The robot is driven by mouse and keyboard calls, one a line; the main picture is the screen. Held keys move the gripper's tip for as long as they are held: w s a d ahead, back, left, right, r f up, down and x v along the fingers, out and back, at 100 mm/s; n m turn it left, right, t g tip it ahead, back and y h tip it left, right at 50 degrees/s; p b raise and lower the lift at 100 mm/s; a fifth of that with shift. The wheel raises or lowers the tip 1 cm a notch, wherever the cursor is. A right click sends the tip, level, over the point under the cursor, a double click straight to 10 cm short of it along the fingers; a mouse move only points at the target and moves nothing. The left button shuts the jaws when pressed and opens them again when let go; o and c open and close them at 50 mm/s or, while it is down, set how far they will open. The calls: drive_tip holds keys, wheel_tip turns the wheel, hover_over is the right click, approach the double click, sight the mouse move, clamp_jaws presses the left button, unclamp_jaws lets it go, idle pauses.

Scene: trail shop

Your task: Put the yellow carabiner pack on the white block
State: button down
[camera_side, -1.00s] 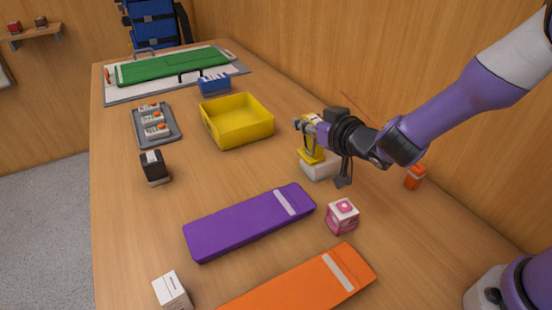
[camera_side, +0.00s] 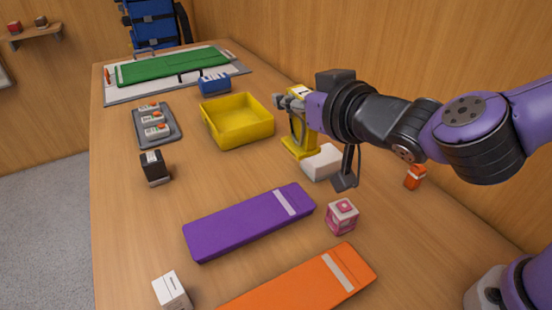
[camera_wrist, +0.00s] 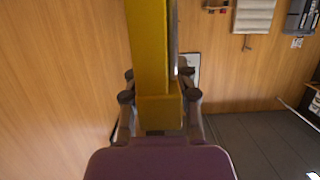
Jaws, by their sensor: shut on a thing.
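The yellow carabiner pack (camera_side: 299,146) hangs upright in my gripper (camera_side: 295,106), which is shut on it. In the side view its lower end shows beside the upper left of the white block (camera_side: 323,162). The pack appears raised clear of the table, with its upper part largely covered by the fingers. In the wrist view the yellow pack (camera_wrist: 150,50) stands between the fingers of my gripper (camera_wrist: 160,98). The white block lies on the table below my wrist, its top bare where it shows. The wrist view does not show the block.
A yellow open bin (camera_side: 238,122) stands left of the pack. A pink-and-white cube (camera_side: 342,216) and a purple case (camera_side: 250,220) lie nearer the camera. A small orange item (camera_side: 415,176) sits by the wall. An orange case (camera_side: 305,285) lies in front.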

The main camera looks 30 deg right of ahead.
drive_tip(key=shift+w+d+f, duration=1.25)
drive_tip(key=shift+d+f, duration=0.15)
drive_tip(key=shift+f, duration=0.4)
drive_tip(key=shift+w+d+f, duration=1.25)
drive_tip(key=shift+d+f, duration=0.2)
drive_tip(key=shift+f, duration=0.35)
drive_tip(key=shift+w+d+f, duration=1.25)
drive_tip(key=shift+d+f, duration=0.15)
drive_tip(key=shift+f, duration=0.4)
drive_tip(key=shift+f, duration=0.15)
drive_tip(key=c, duration=0.6)
unclamp_jaws()
